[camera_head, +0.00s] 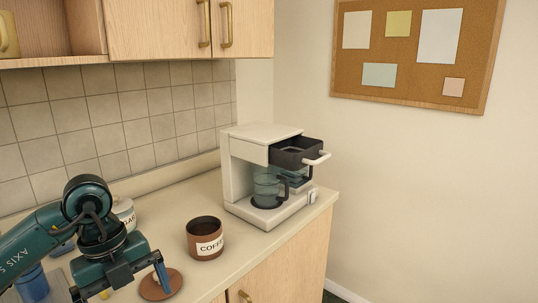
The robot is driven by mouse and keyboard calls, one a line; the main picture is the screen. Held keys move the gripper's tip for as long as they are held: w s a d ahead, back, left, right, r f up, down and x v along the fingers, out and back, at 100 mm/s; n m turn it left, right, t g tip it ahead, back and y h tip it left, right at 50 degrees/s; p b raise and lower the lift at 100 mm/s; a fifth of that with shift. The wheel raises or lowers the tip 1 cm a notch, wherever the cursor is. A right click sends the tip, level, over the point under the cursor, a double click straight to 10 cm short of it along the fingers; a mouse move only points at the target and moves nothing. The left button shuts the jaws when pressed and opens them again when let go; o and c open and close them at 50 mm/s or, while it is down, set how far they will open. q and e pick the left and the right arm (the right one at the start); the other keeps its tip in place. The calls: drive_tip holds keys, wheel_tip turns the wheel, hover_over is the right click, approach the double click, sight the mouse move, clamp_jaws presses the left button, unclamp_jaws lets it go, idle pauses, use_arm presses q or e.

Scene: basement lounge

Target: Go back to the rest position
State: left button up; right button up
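My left gripper (121,287) reaches in from the left, low over the counter. Its two fingers are spread apart and nothing shows between them. Its right finger is in front of a round brown lid (174,287) on the counter; I cannot tell whether they touch. An open brown canister labelled as coffee (206,246) stands to the right of the gripper. My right gripper is not in view.
A white coffee maker (264,134) stands at the counter's right end, its dark filter drawer (297,153) pulled out and a glass carafe (267,187) inside. A sugar jar (124,212) is partly hidden behind my arm. A blue object (32,284) is at lower left. Cabinets (155,28) hang above.

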use_arm(q)
drive_tip(key=s+d+f+m+g+h, duration=0.1)
drive_tip(key=s+d+f+m+h, duration=0.1)
drive_tip(key=d+h, duration=0.35)
drive_tip(key=s+d+f+m+g+h, duration=0.1)
drive_tip(key=s+d+m+g+h, duration=0.1)
drive_tip(key=d, duration=0.6)
drive_tip(key=d+r+n+t+h, duration=0.6)
drive_tip(key=d+n+t+h, duration=0.15)
drive_tip(key=h, duration=0.55)
drive_tip(key=w+a+f+n+t+y, duration=0.4)
drive_tip(key=a+f+n+t+y, duration=0.4)
drive_tip(key=f+n+t+y, duration=0.65)
drive_tip(key=s+a+f+n+g+y, duration=0.4)
drive_tip(key=s+f+n+g, duration=0.2)
drive_tip(key=s+f, duration=0.5)
wheel_tip(320, 180, down, 4)
drive_tip(key=shift+r+g+p, duration=0.25)
drive_tip(key=shift+g+p, duration=0.15)
drive_tip(key=shift+g, duration=0.6)
